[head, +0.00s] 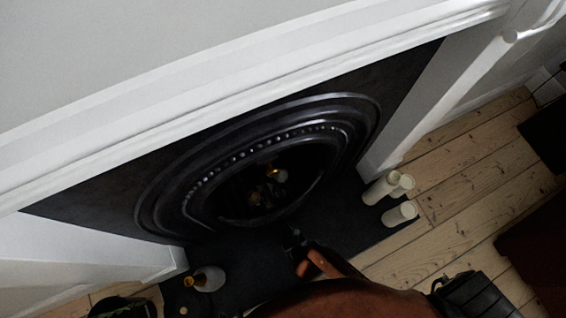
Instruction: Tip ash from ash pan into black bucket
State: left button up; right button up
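A dark round-rimmed thing that looks like the black bucket (122,308) stands at the bottom left of the head view, cut off by the lower edge. I cannot make out an ash pan; the fireplace opening (240,195) is very dark, with small amber and pale shapes inside. A gripper that I take for my left one (292,238) is a dark shape over the hearth, in front of the opening. Its fingers blend into the dark hearth. Black parts that may be my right gripper (440,285) show at the bottom right, their fingers unclear.
A white mantel (250,72) crosses above the black fireplace surround. Several pale candles (400,213) stand at the right end of the dark hearth (345,232). A pale and amber object (207,279) stands at its left. Bare floorboards (450,195) lie open at right.

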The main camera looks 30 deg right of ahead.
jog(key=shift+w, duration=0.1)
jog(key=shift+c, duration=0.5)
grip_shut()
dwell(0.4)
